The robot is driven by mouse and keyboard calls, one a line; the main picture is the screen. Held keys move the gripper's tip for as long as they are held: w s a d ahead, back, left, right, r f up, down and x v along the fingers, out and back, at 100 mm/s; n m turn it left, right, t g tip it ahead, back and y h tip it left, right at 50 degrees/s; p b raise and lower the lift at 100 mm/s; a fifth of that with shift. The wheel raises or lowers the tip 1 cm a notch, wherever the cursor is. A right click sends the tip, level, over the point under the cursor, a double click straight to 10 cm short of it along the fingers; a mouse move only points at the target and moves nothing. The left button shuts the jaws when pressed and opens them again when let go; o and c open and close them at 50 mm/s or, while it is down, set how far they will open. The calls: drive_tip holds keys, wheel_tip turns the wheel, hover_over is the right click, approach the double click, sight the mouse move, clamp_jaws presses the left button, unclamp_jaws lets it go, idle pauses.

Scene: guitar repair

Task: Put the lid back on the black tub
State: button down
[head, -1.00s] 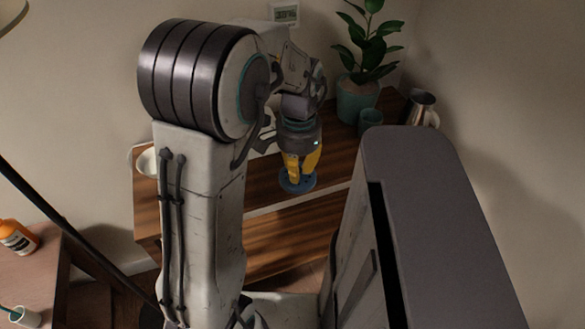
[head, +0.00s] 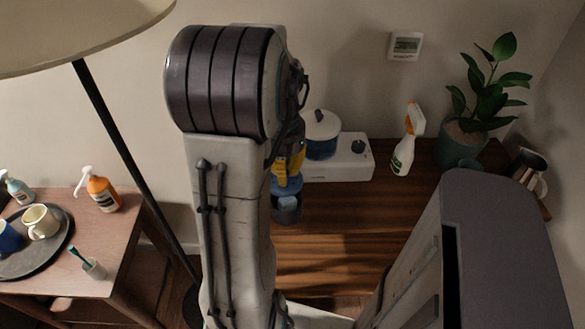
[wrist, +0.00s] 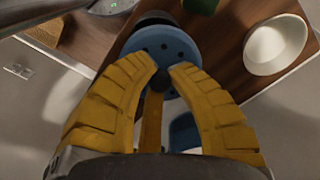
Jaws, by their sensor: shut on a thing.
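My gripper (head: 288,165) is shut on the dark knob of a round blue lid (head: 287,186). The wrist view shows the lid (wrist: 158,44), with small holes around it, beyond the yellow fingers (wrist: 163,72). The black tub (head: 287,209) stands on the wooden cabinet, just below the lid in the head view. In the wrist view a dark rim of the tub (wrist: 154,19) shows past the lid's far edge. I cannot tell whether lid and tub touch. My arm hides part of the gripper in the head view.
A white hotplate (head: 340,165) with a blue pot (head: 321,140) stands behind the tub. A spray bottle (head: 405,150), a plant (head: 480,105) and a metal jug (head: 527,165) are to the right. The wrist view shows a white bowl (wrist: 276,46). The cabinet top is clear right of the tub.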

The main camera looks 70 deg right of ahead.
sight(287, 200)
drive_tip(key=shift+s+a+f, duration=0.1)
drive_tip(key=shift+s+f, duration=0.1)
drive_tip(key=shift+s, duration=0.15)
drive_tip(key=shift+f+b, duration=2.7)
drive_tip(key=shift+f, duration=0.2)
drive_tip(key=shift+f, duration=0.2)
idle(0.5)
drive_tip(key=c, duration=0.5)
unclamp_jaws()
drive_tip(key=shift+c, duration=0.2)
drive_tip(key=shift+r, duration=0.15)
drive_tip(key=shift+r+p, duration=3.1)
drive_tip(key=shift+r, duration=0.3)
